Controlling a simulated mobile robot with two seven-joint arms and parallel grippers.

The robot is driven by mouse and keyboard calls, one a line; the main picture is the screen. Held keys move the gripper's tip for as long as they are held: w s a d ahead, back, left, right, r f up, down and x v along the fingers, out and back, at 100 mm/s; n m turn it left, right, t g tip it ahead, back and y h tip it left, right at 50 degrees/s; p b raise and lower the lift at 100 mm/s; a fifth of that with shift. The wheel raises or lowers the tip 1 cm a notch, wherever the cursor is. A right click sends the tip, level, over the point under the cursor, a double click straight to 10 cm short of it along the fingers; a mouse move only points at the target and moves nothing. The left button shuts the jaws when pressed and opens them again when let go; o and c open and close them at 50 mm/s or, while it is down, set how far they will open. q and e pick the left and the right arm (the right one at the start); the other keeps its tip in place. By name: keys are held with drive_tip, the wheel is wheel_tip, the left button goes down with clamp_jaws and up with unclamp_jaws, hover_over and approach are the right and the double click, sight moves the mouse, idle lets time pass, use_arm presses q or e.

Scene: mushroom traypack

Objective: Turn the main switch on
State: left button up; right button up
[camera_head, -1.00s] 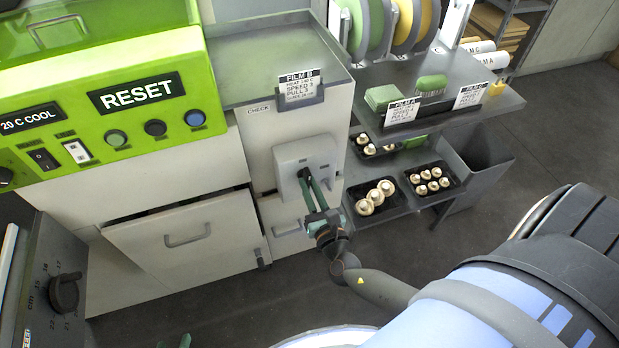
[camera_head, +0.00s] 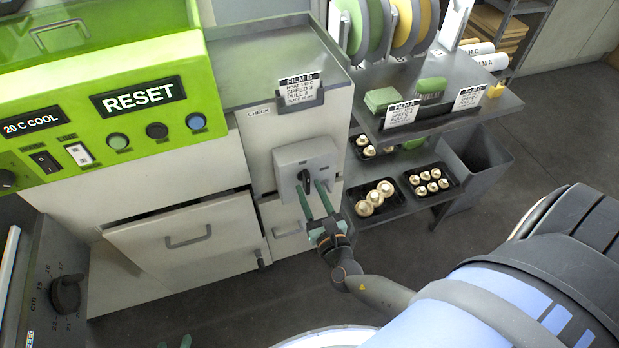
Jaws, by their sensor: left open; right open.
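The main switch (camera_head: 290,158) is a light grey box on the machine's front, below the FILM B label, with a dark rotary knob (camera_head: 305,178). The knob looks upright. My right gripper (camera_head: 311,187) is open, its two green fingers spread on either side of the knob and pointing up at it. I cannot tell whether the fingertips touch the knob.
A green RESET panel (camera_head: 137,97) with buttons is at the upper left. A partly open drawer (camera_head: 150,225) is left of the switch. Black trays of mushrooms (camera_head: 359,212) sit on a low shelf to the right. Open floor (camera_head: 240,300) lies in front.

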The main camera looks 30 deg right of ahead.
use_arm(q)
drive_tip(key=shift+r, duration=0.25)
use_arm(e)
drive_tip(key=shift+v, duration=3)
drive_tip(key=shift+d, duration=0.1)
drive_tip(key=s+a+f+m+g+y+p, duration=0.1)
drive_tip(key=s+m+g+p, duration=0.3)
drive_tip(key=m, duration=0.5)
drive_tip(key=s+f+m+g+y+p, duration=0.1)
drive_tip(key=s+f+m+g+p, duration=0.2)
drive_tip(key=m, duration=0.6)
use_arm(q)
wheel_tip(320, 180, up, 7)
drive_tip(key=s+a+p, duration=0.1)
drive_tip(key=a+p, duration=0.1)
drive_tip(key=p, duration=0.2)
drive_tip(key=shift+s+a+f+n+y+p, duration=0.2)
drive_tip(key=shift+n+y+p, duration=0.1)
drive_tip(key=shift+y+p, duration=0.1)
use_arm(e)
drive_tip(key=s+a+r+m+g+y, duration=0.1)
drive_tip(key=a+r+m+y, duration=0.3)
drive_tip(key=m, duration=0.9)
drive_tip(key=s+a+r, duration=0.1)
drive_tip(key=a+r, duration=0.2)
drive_tip(key=shift+s+y, duration=0.25)
drive_tip(key=shift+y, duration=0.15)
drive_tip(key=shift+r, duration=0.1)
